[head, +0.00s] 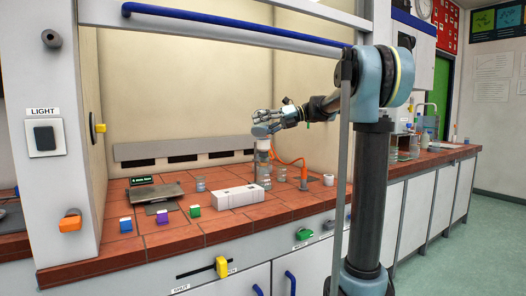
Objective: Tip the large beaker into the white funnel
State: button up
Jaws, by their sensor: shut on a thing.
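My gripper (267,116) is above the back right of the tiled bench, at the end of my arm reaching in from the right. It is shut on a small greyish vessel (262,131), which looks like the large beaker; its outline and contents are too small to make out. A white thing that looks like the white funnel (264,144) shows right below it, above a clear glass vessel (264,178). An orange hose (290,160) runs beside them. I cannot tell whether the beaker touches the funnel, or how far it is tilted.
Glass beakers (281,174) (201,184) and a white cup (328,180) stand around. A white box (238,195) lies in front. A flat grey device (157,191) and small coloured blocks (194,211) are at left. The hood frame (230,30) edges the opening.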

dwell(0.3)
jog(key=shift+w+n+t+h, duration=0.25)
jog(key=shift+n+t, duration=0.25)
jog(key=shift+n, duration=0.5)
jog(key=shift+w+n+t+h, duration=0.25)
jog(key=shift+n+t, duration=0.25)
jog(key=shift+n, duration=0.2)
jog(key=shift+f, duration=0.1)
jog(key=shift+w+d+f+n+t, duration=0.15)
jog(key=shift+w+n+t, duration=0.3)
jog(key=shift+n, duration=0.35)
jog(key=shift+w+f+n+t+h, duration=0.3)
jog(key=shift+w+n+t, duration=0.1)
jog(key=shift+n+t, duration=0.25)
